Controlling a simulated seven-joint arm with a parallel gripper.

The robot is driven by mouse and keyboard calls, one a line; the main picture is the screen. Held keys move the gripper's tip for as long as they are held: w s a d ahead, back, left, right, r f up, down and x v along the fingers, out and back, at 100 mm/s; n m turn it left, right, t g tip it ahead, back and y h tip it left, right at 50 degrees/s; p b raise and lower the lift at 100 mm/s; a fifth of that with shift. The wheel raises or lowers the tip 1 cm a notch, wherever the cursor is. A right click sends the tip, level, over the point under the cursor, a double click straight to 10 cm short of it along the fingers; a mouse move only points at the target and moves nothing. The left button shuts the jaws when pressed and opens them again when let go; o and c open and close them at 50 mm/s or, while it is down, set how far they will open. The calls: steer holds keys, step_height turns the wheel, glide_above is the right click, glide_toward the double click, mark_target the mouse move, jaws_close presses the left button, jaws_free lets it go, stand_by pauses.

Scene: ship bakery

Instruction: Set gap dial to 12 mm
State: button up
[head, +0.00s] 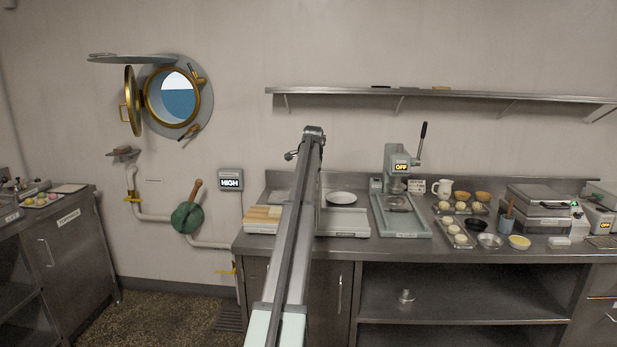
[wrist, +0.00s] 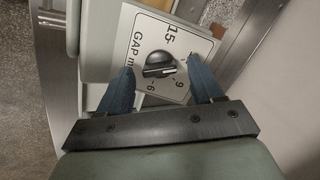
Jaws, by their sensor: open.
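The gap dial (wrist: 158,65) is a black knob on a white plate (wrist: 140,28) marked "GAP m…", in the wrist view. I can read 15, 9 and 6 around it; 12 is not readable. A pale line on the knob points right, roughly towards the side of the 9; the exact setting is hard to tell. My gripper (wrist: 161,78) is open, with one blue-grey finger on each side of the knob, apparently apart from it. Whether the fingertips are level with the knob cannot be told. In the head view I cannot make out the dial or my fingers.
My arm crosses the left part of the steel counter (head: 445,262). A pale machine bed with a white plate (head: 341,198) lies beside it. A lever press (head: 398,170) marked OFF stands to the right, then dough trays (head: 460,234) and bowls. A shelf (head: 450,93) runs above.

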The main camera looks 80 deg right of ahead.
steer(key=v, duration=1.3)
steer(key=shift+a+r, duration=0.2)
steer(key=shift+r, duration=0.15)
